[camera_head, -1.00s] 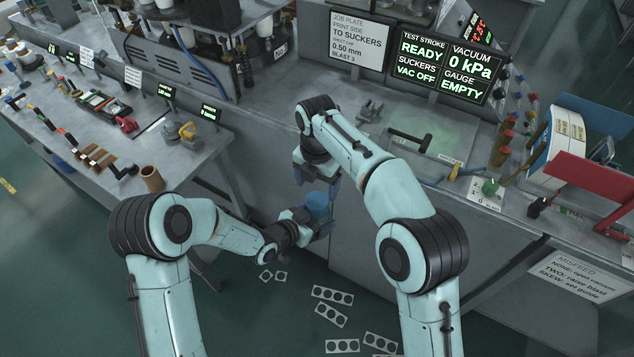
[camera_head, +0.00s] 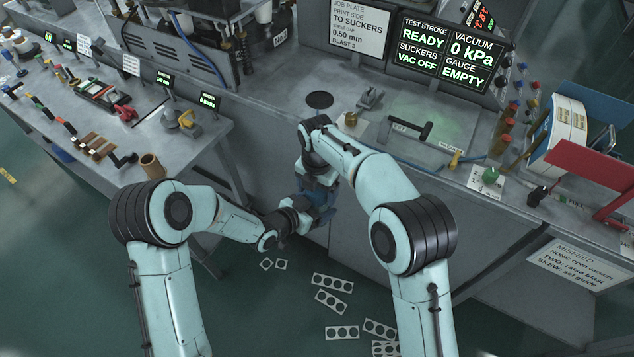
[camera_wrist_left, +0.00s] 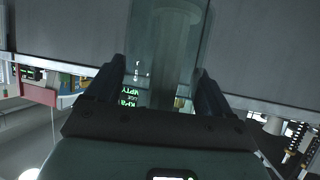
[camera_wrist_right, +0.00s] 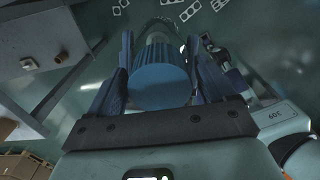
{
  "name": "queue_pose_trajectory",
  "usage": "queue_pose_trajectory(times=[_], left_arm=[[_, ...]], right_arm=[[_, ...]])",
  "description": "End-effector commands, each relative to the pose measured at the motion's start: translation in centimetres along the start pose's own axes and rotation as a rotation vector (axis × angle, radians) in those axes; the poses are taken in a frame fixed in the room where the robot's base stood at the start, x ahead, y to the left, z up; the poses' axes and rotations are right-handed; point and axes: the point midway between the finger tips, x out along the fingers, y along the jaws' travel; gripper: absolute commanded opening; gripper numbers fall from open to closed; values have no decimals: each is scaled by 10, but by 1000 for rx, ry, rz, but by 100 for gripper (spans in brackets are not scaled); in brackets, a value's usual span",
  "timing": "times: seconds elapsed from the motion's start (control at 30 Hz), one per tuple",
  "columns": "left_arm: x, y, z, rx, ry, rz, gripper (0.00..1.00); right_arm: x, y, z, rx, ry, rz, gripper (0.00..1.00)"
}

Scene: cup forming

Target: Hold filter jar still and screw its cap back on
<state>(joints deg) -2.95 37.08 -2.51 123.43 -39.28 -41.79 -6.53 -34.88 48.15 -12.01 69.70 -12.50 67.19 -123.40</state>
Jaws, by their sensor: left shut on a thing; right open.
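My left gripper (camera_head: 307,217) is shut on the clear filter jar (camera_wrist_left: 168,60), with a finger on each side of it in the left wrist view. A pale cylinder shows inside the jar. The ridged blue cap (camera_wrist_right: 160,88) sits at the jar's top end in the right wrist view; how tightly it is seated cannot be told. My right gripper (camera_head: 318,195) is open above the jar, its blue fingers on either side of the cap. In the head view the grippers mostly hide the jar and cap.
The grey machine bench (camera_head: 290,125) stands just beyond the grippers, with a dark round opening (camera_head: 319,99) and a brass fitting (camera_head: 352,120) on top. A side bench (camera_head: 120,140) with tools is at left. Flat punched pieces (camera_head: 332,283) lie on the floor.

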Motion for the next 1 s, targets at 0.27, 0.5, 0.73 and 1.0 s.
queue_pose_trajectory(times=[0.27,0.5,0.73,1.0], left_arm=[[0,0,-2,1,3,0,0],[0,0,-1,1,3,0,0],[0,0,-1,1,3,0,0],[0,0,-1,1,3,0,0]], right_arm=[[1,0,0,0,0,1,83],[1,0,0,0,0,1,26],[1,0,0,187,0,2,26],[1,1,0,694,1,3,26]])
